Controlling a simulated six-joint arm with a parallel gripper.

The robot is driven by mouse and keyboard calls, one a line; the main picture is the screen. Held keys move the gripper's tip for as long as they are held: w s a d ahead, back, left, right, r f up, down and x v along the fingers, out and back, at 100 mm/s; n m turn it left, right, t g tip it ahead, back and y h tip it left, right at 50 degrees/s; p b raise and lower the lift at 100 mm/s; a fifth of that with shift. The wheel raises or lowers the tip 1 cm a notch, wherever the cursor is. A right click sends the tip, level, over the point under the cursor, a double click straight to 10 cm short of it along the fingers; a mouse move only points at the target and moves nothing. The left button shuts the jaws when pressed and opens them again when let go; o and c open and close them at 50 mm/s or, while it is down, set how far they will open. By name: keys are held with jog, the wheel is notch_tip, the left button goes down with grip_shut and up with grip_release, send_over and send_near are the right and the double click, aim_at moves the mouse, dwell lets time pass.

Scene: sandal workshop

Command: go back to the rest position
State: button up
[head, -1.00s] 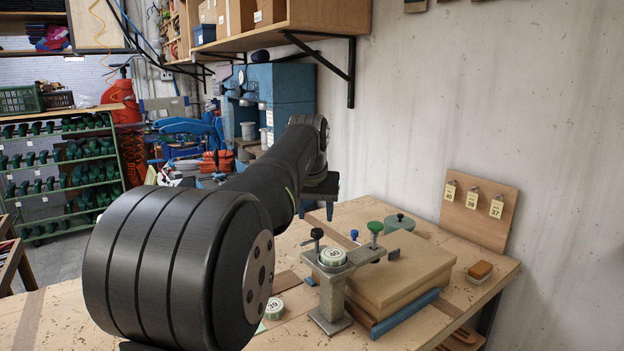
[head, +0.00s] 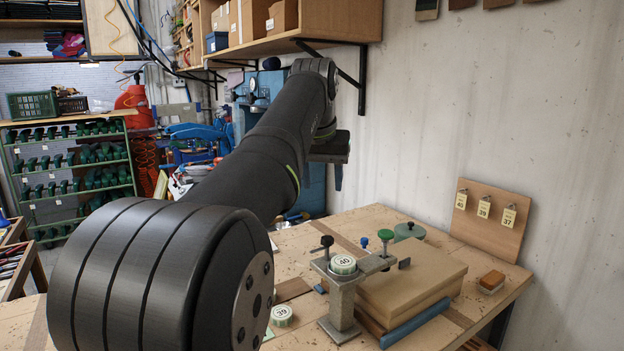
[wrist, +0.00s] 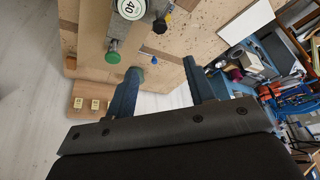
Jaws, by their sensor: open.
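My gripper (wrist: 160,85) is open in the wrist view, with its two blue-grey fingers spread apart and nothing between them. The gripper touches nothing that I can see.
Thick tan boards (head: 415,287) and a blue bar (head: 415,318) lie beside the fixture. A disc marked 39 (head: 281,315) lies on the bench. A tag board (head: 488,220) leans on the wall. A wooden shelf (head: 330,25) juts out above, near my arm.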

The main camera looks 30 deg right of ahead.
aim_at(328, 238)
jog(key=x, duration=1.7)
jog(key=shift+w+d+f, duration=0.1)
jog(key=shift+w+f, duration=0.05)
jog(key=shift+w, duration=0.05)
jog(key=shift+f, duration=0.1)
jog(key=n+t, duration=0.1)
jog(key=n, duration=0.1)
jog(key=shift+s+d+n+y, duration=0.1)
jog(key=shift+n+y, duration=0.3)
jog(key=v, duration=1.8)
jog(key=s+d+f+n+g+h, duration=0.2)
jog(key=s+d+f+n+g, duration=0.3)
jog(key=f+g, duration=0.4)
jog(key=shift+s+d+f+n+h, duration=0.3)
jog(key=shift+s+n, duration=0.1)
jog(key=shift+n, duration=0.1)
dwell(0.5)
